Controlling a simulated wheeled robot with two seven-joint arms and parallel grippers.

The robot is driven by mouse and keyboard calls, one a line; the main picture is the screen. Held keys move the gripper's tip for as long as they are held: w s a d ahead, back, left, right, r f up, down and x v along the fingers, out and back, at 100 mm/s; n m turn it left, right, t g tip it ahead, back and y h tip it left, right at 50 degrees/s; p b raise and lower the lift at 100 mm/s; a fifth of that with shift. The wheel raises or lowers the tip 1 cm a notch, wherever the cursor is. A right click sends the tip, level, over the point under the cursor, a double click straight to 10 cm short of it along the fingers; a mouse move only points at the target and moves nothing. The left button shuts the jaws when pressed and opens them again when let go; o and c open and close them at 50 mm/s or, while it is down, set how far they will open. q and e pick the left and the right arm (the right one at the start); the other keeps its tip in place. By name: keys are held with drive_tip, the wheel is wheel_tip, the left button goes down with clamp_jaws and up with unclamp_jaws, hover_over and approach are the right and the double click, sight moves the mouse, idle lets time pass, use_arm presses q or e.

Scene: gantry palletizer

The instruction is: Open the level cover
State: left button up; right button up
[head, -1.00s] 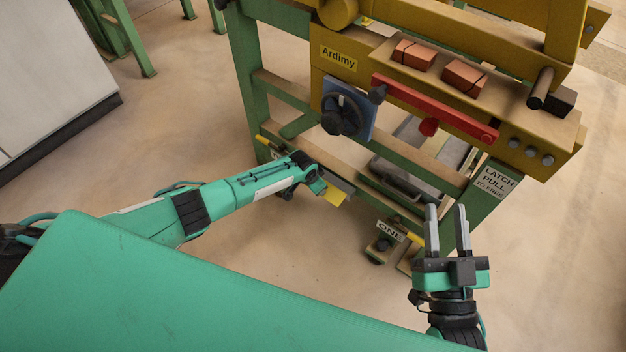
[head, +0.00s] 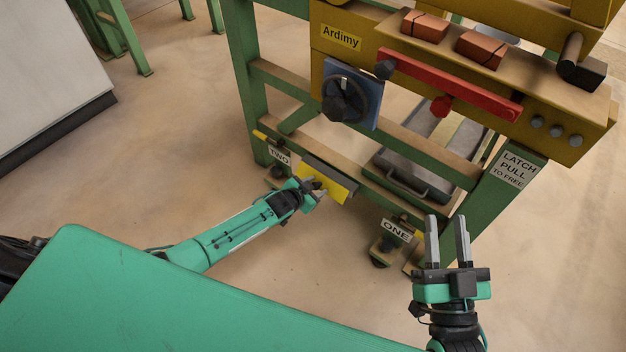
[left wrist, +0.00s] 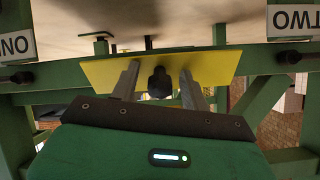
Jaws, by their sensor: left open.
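A yellow plate (head: 338,187), which looks like the level cover, hangs below a grey strip on the lower rail of the green frame. My left gripper (head: 320,188) is at the front of this plate. In the left wrist view, which is upside down, the yellow plate (left wrist: 95,72) spans the picture and has a dark knob (left wrist: 160,84). The open fingers of my left gripper (left wrist: 159,78) stand on either side of the knob, with gaps showing. My right gripper (head: 447,222) is open and empty, to the right and apart from the plate.
Labels TWO (head: 279,157) and ONE (head: 396,230) flank the plate. Above are a black handwheel (head: 344,97) on a blue plate, a red bar (head: 450,83) and red bricks (head: 481,49). A grey tray (head: 412,178) lies behind the rail. The floor in front is clear.

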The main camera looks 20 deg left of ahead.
use_arm(q)
drive_tip(key=s+a+f+t+h+b, duration=0.1)
drive_tip(key=s+a+t+b, duration=0.15)
drive_tip(key=s+b, duration=0.3)
drive_tip(key=s+a+f+t+h+b, duration=0.1)
drive_tip(key=s+a+t+b, duration=0.1)
drive_tip(key=s+t+b, duration=0.3)
drive_tip(key=s+d+r+t+h+p, duration=0.1)
drive_tip(key=s+d+r+h+p, duration=0.1)
drive_tip(key=r, duration=1)
drive_tip(key=s+d+r+t+h+p, duration=0.1)
drive_tip(key=s+d+r+t+h, duration=0.1)
drive_tip(key=r, duration=1)
drive_tip(key=s+d+r+t+h+p, duration=0.2)
drive_tip(key=s+d+r, duration=0.2)
drive_tip(key=r, duration=0.7)
drive_tip(key=shift+d+r+m+p, duration=0.35)
drive_tip(key=shift+d+r+m, duration=0.05)
drive_tip(key=shift+d, duration=0.65)
drive_tip(key=shift+s, duration=0.1)
